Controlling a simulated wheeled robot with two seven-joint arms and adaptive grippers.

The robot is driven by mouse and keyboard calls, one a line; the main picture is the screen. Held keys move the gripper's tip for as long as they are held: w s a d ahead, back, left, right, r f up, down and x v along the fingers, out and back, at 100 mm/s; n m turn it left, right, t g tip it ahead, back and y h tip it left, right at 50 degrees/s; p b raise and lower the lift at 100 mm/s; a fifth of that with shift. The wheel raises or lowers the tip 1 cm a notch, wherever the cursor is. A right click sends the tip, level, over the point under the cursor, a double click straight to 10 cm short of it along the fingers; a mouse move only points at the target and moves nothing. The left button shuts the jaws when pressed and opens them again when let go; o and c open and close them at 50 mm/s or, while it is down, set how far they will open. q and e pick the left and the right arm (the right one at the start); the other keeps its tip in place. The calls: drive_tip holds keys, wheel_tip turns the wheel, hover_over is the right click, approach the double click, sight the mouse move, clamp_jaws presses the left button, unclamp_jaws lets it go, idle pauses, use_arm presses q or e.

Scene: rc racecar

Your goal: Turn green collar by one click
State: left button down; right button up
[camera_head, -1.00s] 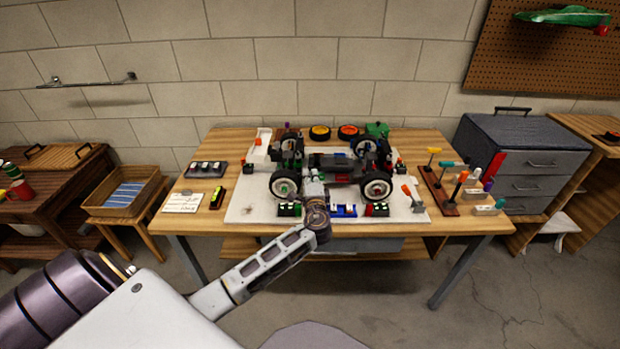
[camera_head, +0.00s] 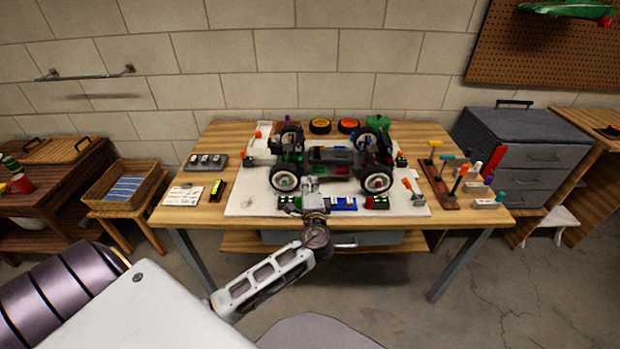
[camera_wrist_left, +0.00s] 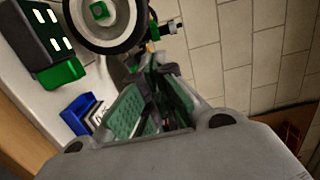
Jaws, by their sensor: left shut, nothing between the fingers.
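The RC car (camera_head: 330,160) stands on a white mat on the workbench. Its front left wheel (camera_head: 284,178) has a green hub, and this wheel also shows at the top of the left wrist view (camera_wrist_left: 100,12). My left gripper (camera_head: 311,184) is at the near side of the car, just right of that wheel. In the left wrist view its fingers (camera_wrist_left: 153,65) are together with nothing held, pointing toward the car's parts beside the wheel. I cannot make out the green collar for certain; it is too small or hidden by the fingers. My right gripper is out of view.
A green-and-black block (camera_wrist_left: 55,65) and a blue tray (camera_head: 344,204) lie near the gripper at the mat's front edge. A tool rack (camera_head: 446,188) with upright coloured handles stands at the right.

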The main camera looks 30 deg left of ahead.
use_arm(q)
drive_tip(key=shift+v, duration=1.2)
drive_tip(key=shift+s+a, duration=0.1)
